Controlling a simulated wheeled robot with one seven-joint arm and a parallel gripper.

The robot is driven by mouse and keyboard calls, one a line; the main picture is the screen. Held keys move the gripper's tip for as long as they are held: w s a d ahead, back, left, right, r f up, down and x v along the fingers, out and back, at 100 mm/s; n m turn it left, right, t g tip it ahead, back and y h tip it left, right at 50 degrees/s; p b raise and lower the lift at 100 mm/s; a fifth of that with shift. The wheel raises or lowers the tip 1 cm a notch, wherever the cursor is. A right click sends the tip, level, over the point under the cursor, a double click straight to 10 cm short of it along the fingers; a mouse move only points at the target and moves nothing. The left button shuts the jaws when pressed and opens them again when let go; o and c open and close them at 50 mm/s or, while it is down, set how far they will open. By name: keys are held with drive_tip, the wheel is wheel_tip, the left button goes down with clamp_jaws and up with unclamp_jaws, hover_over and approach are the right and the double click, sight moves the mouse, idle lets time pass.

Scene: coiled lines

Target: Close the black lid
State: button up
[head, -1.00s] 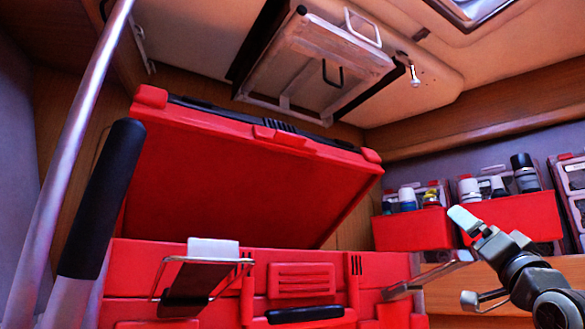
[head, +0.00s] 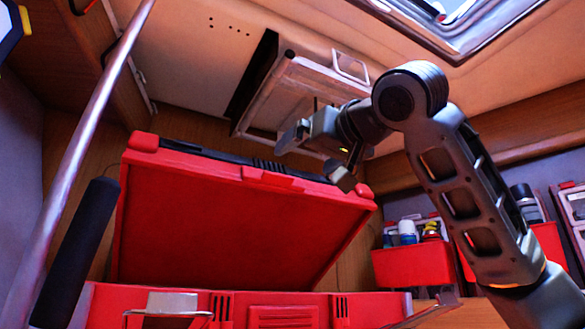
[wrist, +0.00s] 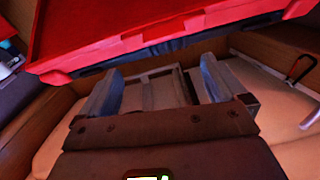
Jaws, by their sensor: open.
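The lid of the red case stands tilted open in the head view, its red underside (head: 235,220) facing me and black trim (head: 215,160) along its top edge. The case body (head: 110,300) is below it, partly cut off by the frame's bottom. My gripper (head: 318,158) is raised at the right part of the lid's top edge, and I cannot tell whether it touches. In the wrist view my gripper (wrist: 160,85) is open and empty, with its two fingers apart. The lid's edge (wrist: 165,38) crosses the top of that view, beyond the fingertips.
A light folding frame (head: 300,85) hangs from the ceiling behind my gripper. A metal pole (head: 85,140) and a black padded handle (head: 75,255) stand left of the case. Red bins (head: 412,265) with bottles sit at right. A metal latch (head: 170,305) is at the case front.

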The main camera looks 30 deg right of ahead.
sight(279, 176)
drive_tip(key=shift+n+g+h, duration=0.3)
drive_tip(key=shift+g+h, duration=0.2)
drive_tip(key=shift+w+a+f+p, duration=0.1)
drive_tip(key=shift+w+a+p, duration=0.25)
drive_tip(key=shift+w, duration=1)
drive_tip(key=shift+w+a+f+p, duration=0.15)
drive_tip(key=shift+w+p, duration=0.25)
drive_tip(key=shift+w, duration=0.9)
drive_tip(key=shift+w+a+f+p, duration=0.1)
drive_tip(key=shift+w+a+p, duration=0.3)
drive_tip(key=shift+w, duration=0.95)
drive_tip(key=c, duration=1.5)
drive_tip(key=shift+s+a+f+t+b, duration=0.1)
drive_tip(key=shift+s+f+t+b, duration=0.85)
drive_tip(key=shift+f+b, duration=2.95)
drive_tip(key=shift+s+f+t+b, duration=1)
drive_tip(key=shift+f+b, duration=2.55)
drive_tip(key=shift+b, duration=0.7)
drive_tip(key=shift+s+a+f+t+b, duration=0.1)
drive_tip(key=shift+s+f+t+b, duration=0.85)
drive_tip(key=shift+f+b, duration=2.95)
